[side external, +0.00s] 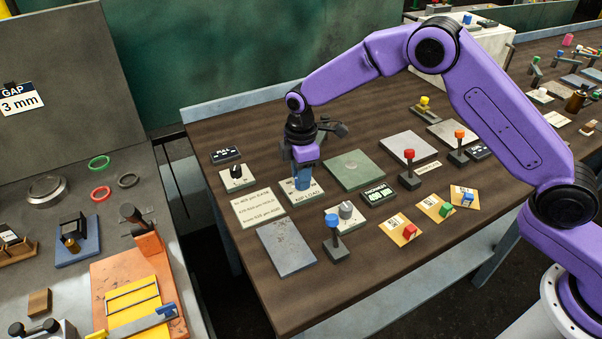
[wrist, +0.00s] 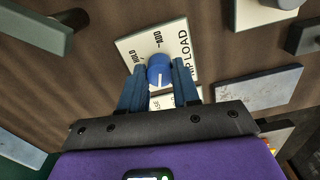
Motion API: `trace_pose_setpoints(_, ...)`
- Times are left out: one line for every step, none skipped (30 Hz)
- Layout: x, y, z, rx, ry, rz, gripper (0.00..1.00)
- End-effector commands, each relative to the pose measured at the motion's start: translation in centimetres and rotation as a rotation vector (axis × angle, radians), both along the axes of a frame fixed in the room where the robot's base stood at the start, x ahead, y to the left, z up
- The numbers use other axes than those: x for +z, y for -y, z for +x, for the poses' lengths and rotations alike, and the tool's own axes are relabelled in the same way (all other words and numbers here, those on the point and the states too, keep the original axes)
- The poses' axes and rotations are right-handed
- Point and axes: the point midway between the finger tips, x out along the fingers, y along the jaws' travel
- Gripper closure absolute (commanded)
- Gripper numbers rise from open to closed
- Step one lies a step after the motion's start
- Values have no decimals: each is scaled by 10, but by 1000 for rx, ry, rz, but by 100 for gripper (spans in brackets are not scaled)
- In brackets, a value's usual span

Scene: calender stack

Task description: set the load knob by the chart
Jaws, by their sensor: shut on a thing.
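The blue load knob (wrist: 159,72) sits on a cream plate (wrist: 184,42) lettered NIP LOAD, with HOLD, ADD and a partly covered EASE around it. The knob's white mark points down in the wrist view, toward the EASE side. My gripper (wrist: 159,66) is shut on the knob, one blue finger on each side. In the side external view my gripper (side external: 303,180) points straight down onto the plate (side external: 305,199) and hides the knob. The chart, a cream card with lines of writing (side external: 261,208), lies left of the plate; its words are too small to read surely.
A black-knobbed plate (side external: 236,178) and a small dark display (side external: 226,155) lie behind the card. A green plate (side external: 355,169), a dark display (side external: 378,194) and a grey-knobbed plate (side external: 345,216) lie close by. Upright levers with blue (side external: 333,221) and red tops (side external: 409,154) stand nearby.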

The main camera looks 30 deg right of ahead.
Motion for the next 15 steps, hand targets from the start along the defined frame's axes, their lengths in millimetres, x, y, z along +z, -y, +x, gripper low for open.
trace_pose_setpoints(1, 0, 0, -45, 0, 0, 99)
trace_pose_setpoints(1, 0, 0, -74, 0, 0, 99)
trace_pose_setpoints(1, 0, 0, -112, 0, 0, 99)
trace_pose_setpoints(1, 0, 0, -140, 0, 0, 99)
trace_pose_setpoints(1, -1, 0, -168, 0, 0, 99)
trace_pose_setpoints(1, -1, 0, -206, 1, 0, 99)
trace_pose_setpoints(1, 0, 0, -235, 1, 0, 99)
trace_pose_setpoints(1, 0, 0, -263, 1, 0, 99)
trace_pose_setpoints(1, 0, 0, -301, 1, 0, 99)
trace_pose_setpoints(1, -1, 0, -329, 1, 0, 99)
trace_pose_setpoints(1, -1, 0, -357, 1, 0, 99)
trace_pose_setpoints(1, -1, 0, -396, 1, 1, 99)
trace_pose_setpoints(1, 0, 0, -424, 1, 1, 99)
trace_pose_setpoints(1, 0, 0, -453, 1, 1, 99)
trace_pose_setpoints(1, -1, 0, -490, 1, 1, 99)
